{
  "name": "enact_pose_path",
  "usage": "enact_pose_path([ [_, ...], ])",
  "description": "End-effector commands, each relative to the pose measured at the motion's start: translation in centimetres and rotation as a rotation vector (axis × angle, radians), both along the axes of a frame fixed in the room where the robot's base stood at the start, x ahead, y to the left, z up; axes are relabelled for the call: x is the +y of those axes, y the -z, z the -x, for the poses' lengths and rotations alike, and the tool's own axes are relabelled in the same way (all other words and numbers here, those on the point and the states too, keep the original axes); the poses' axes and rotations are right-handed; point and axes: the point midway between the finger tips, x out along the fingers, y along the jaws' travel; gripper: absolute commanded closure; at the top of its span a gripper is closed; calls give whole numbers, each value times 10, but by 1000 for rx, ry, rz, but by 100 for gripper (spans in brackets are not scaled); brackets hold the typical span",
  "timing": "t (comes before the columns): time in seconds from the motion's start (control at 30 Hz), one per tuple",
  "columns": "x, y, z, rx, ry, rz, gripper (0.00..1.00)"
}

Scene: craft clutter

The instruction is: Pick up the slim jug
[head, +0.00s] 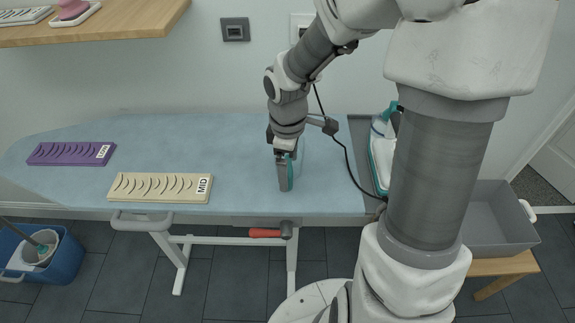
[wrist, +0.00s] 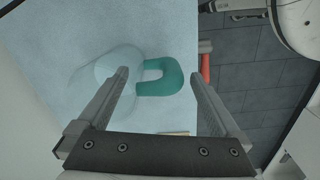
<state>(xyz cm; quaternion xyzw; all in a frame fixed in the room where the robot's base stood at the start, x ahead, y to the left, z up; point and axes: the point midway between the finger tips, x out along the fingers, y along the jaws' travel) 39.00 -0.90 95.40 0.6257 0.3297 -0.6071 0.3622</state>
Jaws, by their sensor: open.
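The slim jug is a clear, see-through vessel with a teal handle (wrist: 174,78), on the pale blue ironing board. In the wrist view its faint round body lies left of the handle. In the head view only a teal strip (head: 291,173) shows clearly beside my gripper (head: 283,178), which hides much of the jug. My gripper (wrist: 159,75) is open and points down. In the wrist view the handle lies between the two fingers, and the left finger overlaps the clear body. I cannot tell whether either finger touches it.
A cream MID block (head: 150,188) and a purple block (head: 70,154) lie on the ironing board (head: 230,150) to the left. A teal and white iron (head: 380,155) stands at the right end, with a black cord nearby. A grey crate (head: 490,230) is at the right.

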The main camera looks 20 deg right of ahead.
Motion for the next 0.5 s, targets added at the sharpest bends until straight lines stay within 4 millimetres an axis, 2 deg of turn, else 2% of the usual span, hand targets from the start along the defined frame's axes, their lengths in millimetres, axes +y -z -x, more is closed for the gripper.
enact_pose_path([
  [0.3, 1, 46, 1, 3, -3, -1, 0],
  [0.5, 0, 49, 0, 1, -1, 0, 0],
])
